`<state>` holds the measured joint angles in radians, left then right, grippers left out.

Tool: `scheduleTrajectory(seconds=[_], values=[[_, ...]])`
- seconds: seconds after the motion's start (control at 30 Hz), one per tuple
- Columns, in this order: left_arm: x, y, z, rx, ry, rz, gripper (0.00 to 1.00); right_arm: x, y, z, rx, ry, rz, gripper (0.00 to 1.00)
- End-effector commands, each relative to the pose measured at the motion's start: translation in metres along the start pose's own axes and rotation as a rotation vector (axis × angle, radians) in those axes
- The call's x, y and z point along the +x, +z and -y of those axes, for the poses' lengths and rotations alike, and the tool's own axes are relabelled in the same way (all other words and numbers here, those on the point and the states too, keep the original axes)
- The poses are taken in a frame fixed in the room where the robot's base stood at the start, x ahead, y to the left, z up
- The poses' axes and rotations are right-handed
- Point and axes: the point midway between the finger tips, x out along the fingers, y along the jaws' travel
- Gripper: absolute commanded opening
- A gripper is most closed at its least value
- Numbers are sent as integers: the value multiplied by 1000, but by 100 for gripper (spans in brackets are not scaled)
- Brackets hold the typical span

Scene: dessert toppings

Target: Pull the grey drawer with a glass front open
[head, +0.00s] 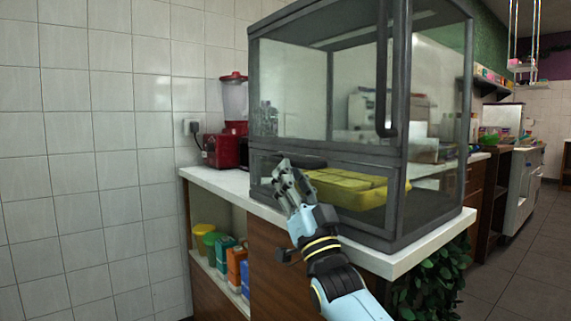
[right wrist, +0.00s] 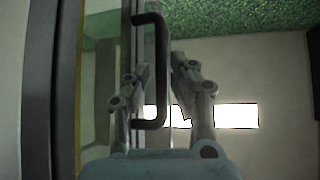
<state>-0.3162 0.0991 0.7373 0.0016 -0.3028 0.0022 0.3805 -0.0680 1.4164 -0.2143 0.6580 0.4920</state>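The grey drawer (head: 262,173) with a glass front is the low section of the dark-framed glass cabinet. It looks closed, and yellow-green trays (head: 345,188) show through its glass. Its dark bar handle (head: 303,161) sits near the top of the front. My right gripper (head: 284,172) is at the left part of this handle. In the right wrist view, the handle (right wrist: 162,65) runs between the two fingers of my right gripper (right wrist: 160,67), which stand apart with narrow gaps beside the bar. Contact with the bar is not clear. My left gripper is not in view.
The upper glass door has its own upright handle (head: 384,90). A red blender (head: 234,100) stands left of the cabinet on the white counter (head: 225,184). Open shelves below hold colored tubs and boxes (head: 236,268). A plant (head: 436,272) is at the lower right.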

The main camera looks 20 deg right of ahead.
Motion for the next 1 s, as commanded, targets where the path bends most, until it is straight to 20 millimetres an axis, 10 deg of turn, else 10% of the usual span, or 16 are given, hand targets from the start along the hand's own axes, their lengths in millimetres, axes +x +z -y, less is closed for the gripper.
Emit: scheduleTrajectory(seconds=[0.57, 0.77, 1.0], values=[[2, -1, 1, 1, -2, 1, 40, 36, 0, 0, 1, 0, 1, 23], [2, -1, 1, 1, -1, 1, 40, 36, 0, 0, 1, 1, 1, 0], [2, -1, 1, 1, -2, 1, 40, 35, 0, 0, 0, 1, 1, 0]])
